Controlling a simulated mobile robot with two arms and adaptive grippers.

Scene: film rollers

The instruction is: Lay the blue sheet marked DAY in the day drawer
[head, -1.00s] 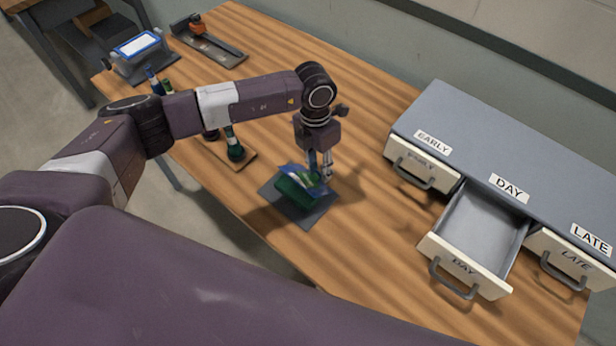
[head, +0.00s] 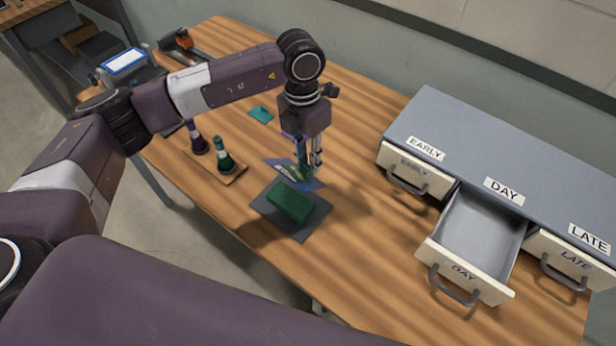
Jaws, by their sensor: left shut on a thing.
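My left gripper (head: 312,163) points down and is shut on a blue sheet (head: 309,184) with a green and white picture on it. The sheet is tilted, and it is held just above and behind a green block (head: 291,202) on a dark grey mat (head: 302,230). Any marking on the sheet is too small to read. The day drawer (head: 481,235), marked DAY on its front, is pulled open at the right and looks empty. The gripper and sheet are left of the drawer, apart from it. My right gripper is not in view.
The grey cabinet (head: 470,140) also has the EARLY drawer (head: 412,172) and the LATE drawer (head: 572,262), both closed. A teal piece (head: 262,114) lies farther back. Wood between mat and cabinet is clear.

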